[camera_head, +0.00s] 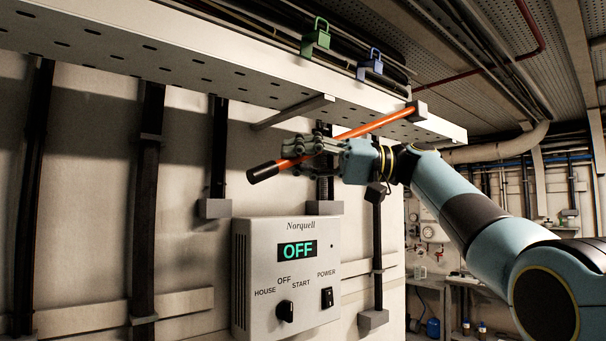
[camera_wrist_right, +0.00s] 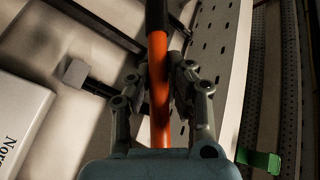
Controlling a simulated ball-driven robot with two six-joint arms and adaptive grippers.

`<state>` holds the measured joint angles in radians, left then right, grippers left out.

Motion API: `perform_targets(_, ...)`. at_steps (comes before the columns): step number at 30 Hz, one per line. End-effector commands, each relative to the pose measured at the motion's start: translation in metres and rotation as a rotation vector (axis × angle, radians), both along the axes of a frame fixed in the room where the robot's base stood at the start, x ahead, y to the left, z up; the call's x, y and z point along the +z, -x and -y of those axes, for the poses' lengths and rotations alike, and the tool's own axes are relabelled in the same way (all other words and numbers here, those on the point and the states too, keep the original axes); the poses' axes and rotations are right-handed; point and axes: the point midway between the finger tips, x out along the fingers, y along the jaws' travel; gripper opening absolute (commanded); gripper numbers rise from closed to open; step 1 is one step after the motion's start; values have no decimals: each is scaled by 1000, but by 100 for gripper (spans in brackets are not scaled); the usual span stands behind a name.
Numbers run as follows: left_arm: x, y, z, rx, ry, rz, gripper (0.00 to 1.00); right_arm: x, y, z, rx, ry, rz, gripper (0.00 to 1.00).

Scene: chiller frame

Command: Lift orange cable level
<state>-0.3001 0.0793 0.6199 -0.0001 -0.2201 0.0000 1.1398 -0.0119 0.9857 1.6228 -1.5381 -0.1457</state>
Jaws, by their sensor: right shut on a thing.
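The orange cable (camera_head: 375,125) shows as a straight orange length with a black end (camera_head: 263,172) at its left. My right gripper (camera_head: 296,151) is shut on the cable near the black end, in front of the wall. In the right wrist view the orange cable (camera_wrist_right: 159,90) runs between the two fingers of my right gripper (camera_wrist_right: 160,82). My left gripper is not in view.
A perforated grey tray (camera_head: 190,62) runs overhead, with a green clip (camera_head: 316,41) and a blue clip (camera_head: 371,65) on it. A bracket arm (camera_head: 292,112) juts out below it. A Norquell control box (camera_head: 288,270) reading OFF is on the wall below the gripper.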

Motion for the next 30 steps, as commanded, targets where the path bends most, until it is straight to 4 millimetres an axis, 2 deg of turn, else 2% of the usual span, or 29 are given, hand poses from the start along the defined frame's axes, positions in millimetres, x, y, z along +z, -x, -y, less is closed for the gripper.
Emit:
perform_targets(1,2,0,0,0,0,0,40,16,3,-5,-2,-26,-7,0)
perform_targets(3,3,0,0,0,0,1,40,33,7,-9,-3,-62,-32,0)
perform_targets(9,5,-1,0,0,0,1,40,64,13,-17,-3,-128,-85,0)
perform_targets(20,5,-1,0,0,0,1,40,68,14,-18,-1,-136,-94,0)
perform_targets(21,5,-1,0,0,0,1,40,68,14,-18,-1,-136,-95,21)
perform_targets(24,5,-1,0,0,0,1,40,67,14,-18,-1,-136,-95,34)
perform_targets(26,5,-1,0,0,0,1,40,67,14,-18,-1,-135,-95,41)
perform_targets(30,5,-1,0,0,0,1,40,67,14,-18,0,-135,-96,41)
